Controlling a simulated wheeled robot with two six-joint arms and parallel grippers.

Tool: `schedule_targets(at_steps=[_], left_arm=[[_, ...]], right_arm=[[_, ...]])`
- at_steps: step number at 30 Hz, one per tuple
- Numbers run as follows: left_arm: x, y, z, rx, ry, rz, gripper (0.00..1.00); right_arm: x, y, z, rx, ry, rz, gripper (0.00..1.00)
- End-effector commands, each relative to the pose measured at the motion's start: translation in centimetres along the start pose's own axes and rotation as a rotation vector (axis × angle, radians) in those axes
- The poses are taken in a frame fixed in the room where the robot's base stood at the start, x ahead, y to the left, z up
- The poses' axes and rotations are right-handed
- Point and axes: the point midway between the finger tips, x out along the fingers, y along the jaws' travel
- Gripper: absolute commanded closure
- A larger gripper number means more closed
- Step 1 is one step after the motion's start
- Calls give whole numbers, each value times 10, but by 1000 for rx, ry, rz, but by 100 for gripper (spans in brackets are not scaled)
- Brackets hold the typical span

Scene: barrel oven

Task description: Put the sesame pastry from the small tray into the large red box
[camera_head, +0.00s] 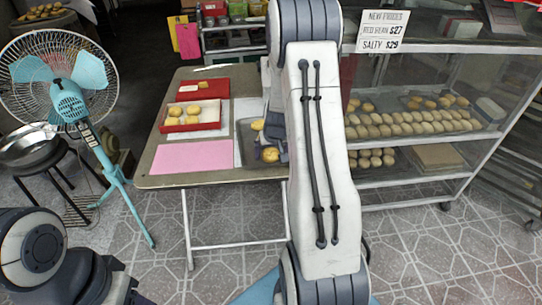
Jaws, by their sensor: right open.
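The small metal tray (244,133) lies on the table, partly hidden behind my right arm. Two golden pastries show in it: a rear pastry (257,124) and a front pastry (270,155). I cannot tell from here which one has sesame. My right gripper (266,143) is over the tray, dark and small, open, close to the pastries. Whether it touches one is unclear. The large red box (163,125) stands left of the tray, open, with several golden pastries inside. My left arm is at the lower left, and its gripper does not show.
A pink sheet (195,156) lies at the table's front left. A red lid-like piece (217,86) lies behind the box. A glass display case (440,80) with several pastries stands at right. A teal fan (68,100) stands left of the table (160,168).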

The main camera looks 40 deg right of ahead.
Motion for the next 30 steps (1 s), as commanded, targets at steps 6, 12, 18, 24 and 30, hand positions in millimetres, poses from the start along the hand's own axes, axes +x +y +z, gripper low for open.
schedule_targets(at_steps=[6,12,18,24,30], left_arm=[[0,0,0,0,0,0,50],[0,0,0,0,0,0,50],[-5,0,0,0,0,0,50],[-20,2,-1,0,0,0,50],[-25,2,-1,0,0,0,50]], right_arm=[[0,0,0,0,0,0,50],[-1,0,0,0,0,0,82],[-8,0,-4,-1,1,0,82],[-43,0,-19,-1,6,0,82],[-76,0,-32,-1,5,0,82]])
